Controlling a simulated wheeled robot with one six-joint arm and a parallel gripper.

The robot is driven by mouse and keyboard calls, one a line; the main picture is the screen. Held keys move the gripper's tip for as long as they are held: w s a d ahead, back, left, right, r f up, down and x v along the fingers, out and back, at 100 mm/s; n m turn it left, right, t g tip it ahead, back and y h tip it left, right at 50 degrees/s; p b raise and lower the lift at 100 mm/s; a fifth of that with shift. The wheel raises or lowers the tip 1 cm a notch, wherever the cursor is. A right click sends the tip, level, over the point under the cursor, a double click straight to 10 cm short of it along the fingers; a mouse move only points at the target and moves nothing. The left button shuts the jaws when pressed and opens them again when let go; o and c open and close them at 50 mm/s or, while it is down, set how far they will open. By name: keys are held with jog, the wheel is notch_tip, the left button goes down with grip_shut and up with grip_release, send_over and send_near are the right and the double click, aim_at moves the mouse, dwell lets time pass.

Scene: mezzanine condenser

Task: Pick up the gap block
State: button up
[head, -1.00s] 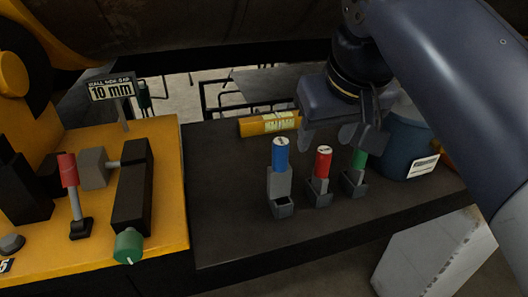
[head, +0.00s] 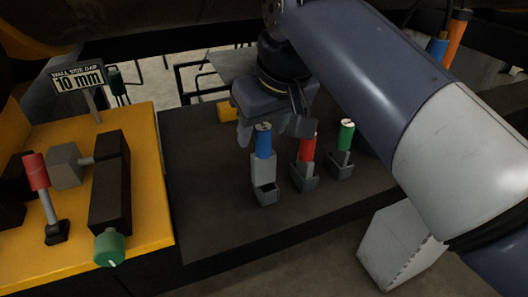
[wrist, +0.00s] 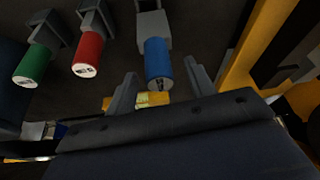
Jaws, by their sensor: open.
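Three pieces with coloured round handles stand in small grey holders on the dark bench: blue (head: 263,143), red (head: 307,148) and green (head: 345,135). Their end marks are too small to read, so I cannot tell which is the gap block. My gripper (head: 271,134) is open and empty, just behind the blue handle in the head view. In the wrist view, the blue handle (wrist: 157,62) shows between the two fingers of my gripper (wrist: 161,70). Red (wrist: 88,54) and green (wrist: 34,62) are to the left there. I cannot tell if the fingers touch blue.
A sign (head: 77,77) reading "wall side gap 10 mm" stands on the yellow block (head: 155,190) at left. That block carries a dark bar with a green knob (head: 109,247) and a red-handled lever (head: 36,172). The bench front (head: 215,225) is clear.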

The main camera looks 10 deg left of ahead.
jog(key=shift+x, duration=0.9)
grip_shut()
